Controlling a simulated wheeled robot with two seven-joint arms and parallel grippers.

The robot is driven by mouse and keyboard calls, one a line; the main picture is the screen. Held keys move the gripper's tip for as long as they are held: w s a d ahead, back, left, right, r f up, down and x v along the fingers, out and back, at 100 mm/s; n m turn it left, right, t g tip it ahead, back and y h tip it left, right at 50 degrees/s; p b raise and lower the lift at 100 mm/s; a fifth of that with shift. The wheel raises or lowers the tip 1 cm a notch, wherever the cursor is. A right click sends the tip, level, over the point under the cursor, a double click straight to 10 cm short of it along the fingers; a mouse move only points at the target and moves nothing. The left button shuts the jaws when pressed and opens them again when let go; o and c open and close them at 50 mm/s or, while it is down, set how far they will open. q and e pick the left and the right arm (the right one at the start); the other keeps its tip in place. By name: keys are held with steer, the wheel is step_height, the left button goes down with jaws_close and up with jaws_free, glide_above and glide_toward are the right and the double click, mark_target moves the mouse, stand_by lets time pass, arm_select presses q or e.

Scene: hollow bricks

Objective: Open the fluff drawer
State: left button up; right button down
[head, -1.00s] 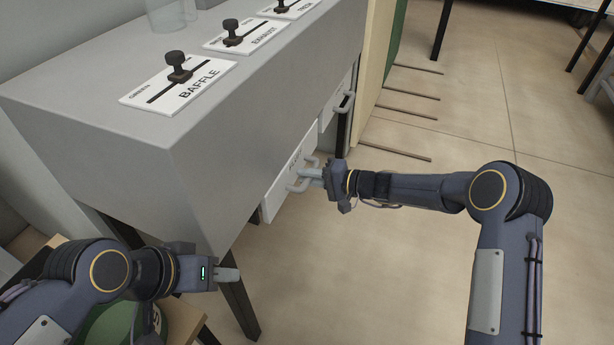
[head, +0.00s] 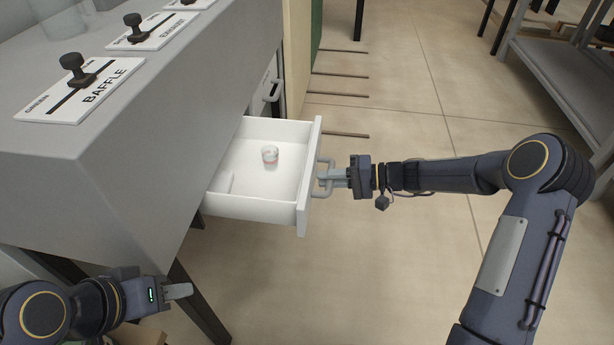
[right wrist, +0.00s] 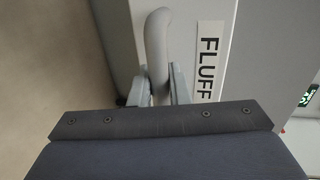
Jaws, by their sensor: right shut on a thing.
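The fluff drawer (head: 262,205) is white and stands pulled well out of the grey cabinet in the head view. My right gripper (head: 332,178) is shut on the drawer's grey handle (head: 320,190). In the right wrist view the fingers (right wrist: 162,88) lie on both sides of the handle (right wrist: 157,45), beside the FLUFF label (right wrist: 208,68). My left gripper (head: 180,291) is at the lower left, apart from the drawer; its finger gap cannot be made out.
The grey cabinet (head: 130,150) carries sliders, one labelled BAFFLE (head: 82,90), on top. Another handle (head: 274,92) is behind the open drawer. A grey metal rack (head: 560,85) stands at the upper right.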

steer(key=shift+f+v, duration=0.2)
steer(key=shift+v, duration=0.85)
steer(key=c, duration=1.4)
jaws_free()
steer(key=shift+d, duration=0.1)
steer(key=p+v, duration=0.2)
steer(key=v, duration=0.5)
steer(key=shift+d, duration=0.3)
steer(key=shift+s, duration=0.1)
